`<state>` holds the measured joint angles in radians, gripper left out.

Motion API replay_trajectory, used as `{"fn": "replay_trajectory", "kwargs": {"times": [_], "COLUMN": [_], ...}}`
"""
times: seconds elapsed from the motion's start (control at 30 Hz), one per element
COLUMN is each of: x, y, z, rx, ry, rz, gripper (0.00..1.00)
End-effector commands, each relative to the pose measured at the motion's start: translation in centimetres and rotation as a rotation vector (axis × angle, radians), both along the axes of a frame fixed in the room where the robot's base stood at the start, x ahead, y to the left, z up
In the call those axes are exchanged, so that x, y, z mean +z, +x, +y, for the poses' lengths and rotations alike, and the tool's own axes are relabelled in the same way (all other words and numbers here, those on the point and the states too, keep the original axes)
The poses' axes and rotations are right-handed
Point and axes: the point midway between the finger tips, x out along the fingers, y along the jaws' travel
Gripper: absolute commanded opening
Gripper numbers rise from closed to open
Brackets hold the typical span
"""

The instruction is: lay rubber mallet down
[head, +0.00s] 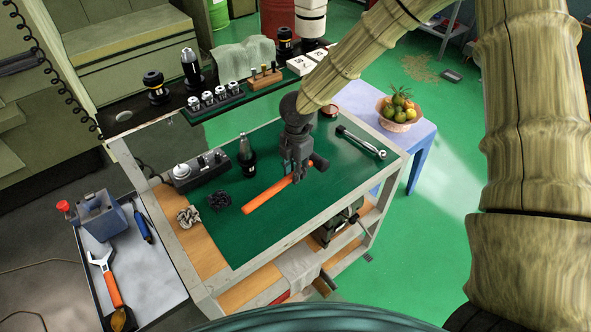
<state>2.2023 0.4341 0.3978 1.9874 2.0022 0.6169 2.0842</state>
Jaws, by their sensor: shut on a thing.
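The rubber mallet (268,196) has an orange handle and a dark head. My gripper (297,175) points down over the green mat (225,250) on the cart top and is shut on the mallet's handle close to the head. The handle reaches toward the lower left, and the head is at the right, partly hidden behind my gripper. The mallet is low over the mat and lies roughly flat. I cannot tell whether it touches the mat.
A ratchet wrench (362,142) lies right of my gripper. A raised shelf with collets (215,98) runs behind. The mat's front part is clear.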

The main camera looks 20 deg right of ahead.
Motion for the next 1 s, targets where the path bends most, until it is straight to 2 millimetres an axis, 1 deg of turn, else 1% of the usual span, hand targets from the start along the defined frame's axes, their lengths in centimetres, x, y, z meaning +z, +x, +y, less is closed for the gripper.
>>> {"fn": "replay_trajectory", "kwargs": {"times": [0.6,1.0], "x": [-4.3,-6.7], "y": [0.0,0.0], "z": [0.0,0.0], "rx": [0.002,0.003], "ry": [0.0,-0.001], "rz": [0.0,0.0], "gripper": [0.0,0.0]}}
